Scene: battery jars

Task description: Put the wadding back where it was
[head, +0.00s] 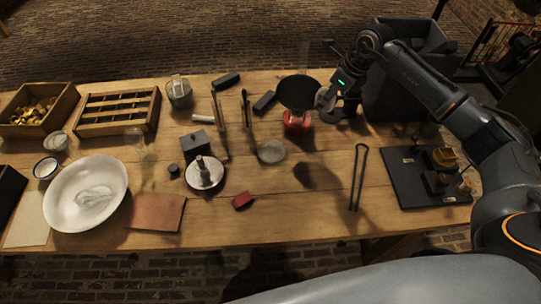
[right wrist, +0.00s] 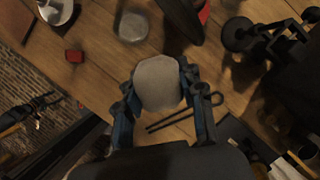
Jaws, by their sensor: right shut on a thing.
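My right gripper (head: 329,98) is shut on a pale grey, rounded lump, which looks like the wadding (right wrist: 157,83). In the right wrist view the lump sits between both fingers, above the table. In the head view the gripper is just right of a dark round pan (head: 297,91) over a red base (head: 296,122); its fingers partly hide the lump. A large white bowl (head: 62,207) at the left holds a crumpled, pale, translucent mass (head: 94,196); I cannot tell its material. My left gripper is not in view.
Black tongs (head: 358,178) and a dark tray (head: 408,187) with small parts lie at the right. A glass dish (head: 271,152) lies left of the red base. A compartment box (head: 118,110) stands at the back left. The wooden table's front middle is mostly clear.

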